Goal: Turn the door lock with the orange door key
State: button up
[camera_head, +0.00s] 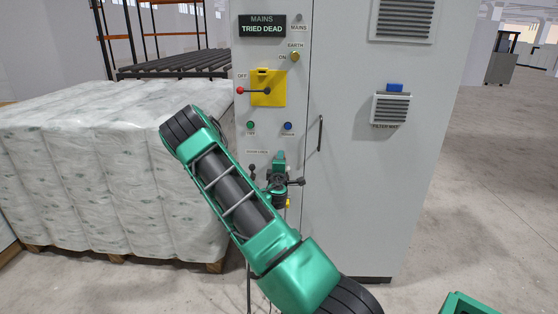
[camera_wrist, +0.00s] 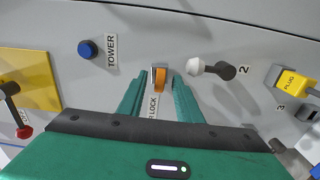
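The orange door key (camera_wrist: 160,77) shows in the wrist view, at a small metallic lock (camera_wrist: 152,73) on the grey cabinet face. It appears to sit in the lock. A label ending in "LOCK" (camera_wrist: 153,106) is beside it, partly hidden. My gripper (camera_wrist: 161,82) has its two green fingers on either side of the key, with a gap visible on both sides. No contact with the key is visible. In the head view my gripper (camera_head: 279,180) is close to the cabinet panel, and the key and lock cannot be made out there.
A black lever with a white knob (camera_wrist: 196,66) is close to the gripper, with a yellow plug (camera_wrist: 290,79) farther right. A blue button (camera_wrist: 88,49) and yellow isolator plate (camera_head: 267,88) are also on the cabinet (camera_head: 345,160). Wrapped pallet goods (camera_head: 90,170) stand left.

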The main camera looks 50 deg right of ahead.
jog(key=v, duration=1)
jog(key=shift+s+a, duration=0.2)
jog(key=shift+a, duration=0.05)
